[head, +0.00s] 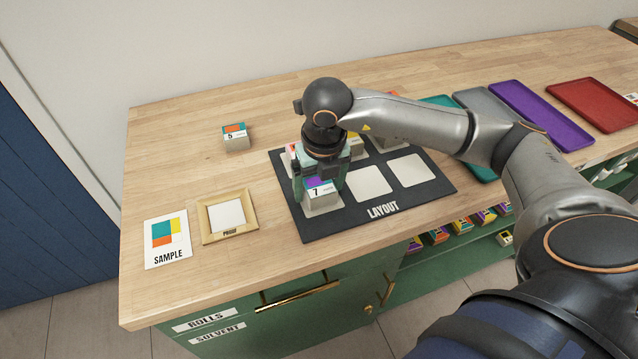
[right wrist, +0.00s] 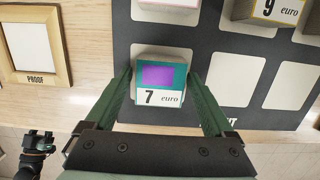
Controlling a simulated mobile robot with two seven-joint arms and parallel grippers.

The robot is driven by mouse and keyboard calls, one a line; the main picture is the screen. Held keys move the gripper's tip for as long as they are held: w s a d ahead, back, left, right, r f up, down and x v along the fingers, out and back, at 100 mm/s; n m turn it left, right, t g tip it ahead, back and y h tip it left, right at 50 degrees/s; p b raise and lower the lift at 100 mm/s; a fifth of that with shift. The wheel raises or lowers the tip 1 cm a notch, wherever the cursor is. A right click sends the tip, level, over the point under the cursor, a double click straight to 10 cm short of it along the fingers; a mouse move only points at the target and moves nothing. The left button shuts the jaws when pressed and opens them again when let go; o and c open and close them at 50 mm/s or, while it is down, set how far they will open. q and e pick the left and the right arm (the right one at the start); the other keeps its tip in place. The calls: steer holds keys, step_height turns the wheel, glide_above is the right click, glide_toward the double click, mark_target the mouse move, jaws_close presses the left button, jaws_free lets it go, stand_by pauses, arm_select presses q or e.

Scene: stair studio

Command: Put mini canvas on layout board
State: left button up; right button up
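The mini canvas (head: 318,190), a small block marked 7 with a purple panel on a teal top, stands upright on the front-left white pad of the dark layout board (head: 377,211). It also shows in the right wrist view (right wrist: 160,82). My right gripper (head: 321,183) points down over it, one finger on each side. In the right wrist view the fingers (right wrist: 162,75) stand apart with narrow gaps beside the block, so the gripper looks open. A small dark gripper, likely my left one (right wrist: 36,146), shows at the lower left there; its fingers are unclear.
Another canvas marked 5 (head: 235,137) stands on the bare wood at the back left. A proof frame (head: 205,222) and sample card (head: 168,257) lie left of the board. Colored trays (head: 540,116) lie at right. Other blocks, such as one marked 9 (right wrist: 266,11), occupy the board's back row.

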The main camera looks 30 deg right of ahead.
mark_target(322, 193)
steer(key=shift+o, duration=0.6)
steer(key=shift+r+p, duration=0.3)
step_height(322, 193, up, 12)
steer(key=s, duration=0.1)
steer(key=shift+s+a+f, duration=0.15)
steer(key=shift+s+a, duration=0.05)
steer(key=shift+s, duration=0.2)
steer(key=shift+a+f, duration=0.1)
